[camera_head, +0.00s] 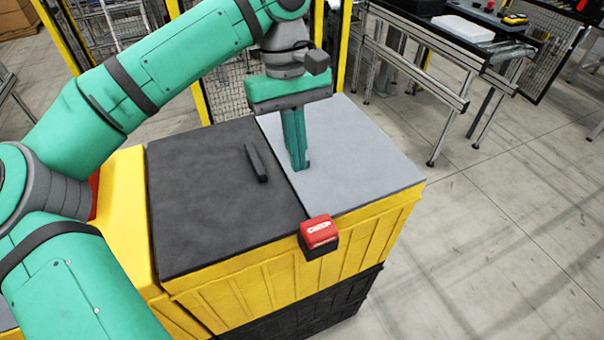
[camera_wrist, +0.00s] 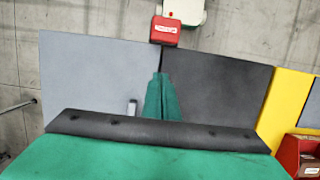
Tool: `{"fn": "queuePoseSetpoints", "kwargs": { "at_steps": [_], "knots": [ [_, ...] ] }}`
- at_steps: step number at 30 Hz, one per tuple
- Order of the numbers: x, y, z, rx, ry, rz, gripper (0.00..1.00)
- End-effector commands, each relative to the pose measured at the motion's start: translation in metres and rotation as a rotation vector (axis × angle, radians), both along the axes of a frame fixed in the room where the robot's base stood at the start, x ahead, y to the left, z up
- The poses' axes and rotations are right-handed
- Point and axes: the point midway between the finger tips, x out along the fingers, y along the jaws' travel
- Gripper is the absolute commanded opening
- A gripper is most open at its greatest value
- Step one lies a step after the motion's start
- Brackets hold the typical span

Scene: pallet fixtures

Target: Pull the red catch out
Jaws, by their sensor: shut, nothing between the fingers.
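The red catch (camera_head: 318,232) sits on the front edge of the yellow crate, at the seam between the dark panel and the light grey panel. It has a white label and a dark block under it. In the wrist view the red catch (camera_wrist: 164,29) is at the top, beyond the fingertips. My gripper (camera_head: 303,167) is shut and empty, pointing down over the light grey panel near the seam. It is behind the catch and apart from it. In the wrist view its fingers (camera_wrist: 161,78) are together.
The dark panel (camera_head: 200,215) bears a dark bar handle (camera_head: 256,162); the light grey panel (camera_head: 375,165) lies beside it. Yellow crate walls (camera_head: 375,232) drop below. A workbench (camera_head: 430,40) stands at the back right. The floor (camera_head: 500,230) to the right is clear.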

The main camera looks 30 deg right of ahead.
Motion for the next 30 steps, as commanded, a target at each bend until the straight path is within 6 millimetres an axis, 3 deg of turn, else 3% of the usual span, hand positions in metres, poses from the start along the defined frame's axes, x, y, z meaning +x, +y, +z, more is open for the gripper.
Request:
{"fn": "queuePoseSetpoints", "kwargs": {
  "at_steps": [7, 30],
  "knots": [
    [0.004, -0.002, 0.019, -0.001, 0.000, -0.004, 0.00],
    [0.004, -0.003, 0.020, 0.000, 0.000, -0.005, 0.00]
  ]
}}
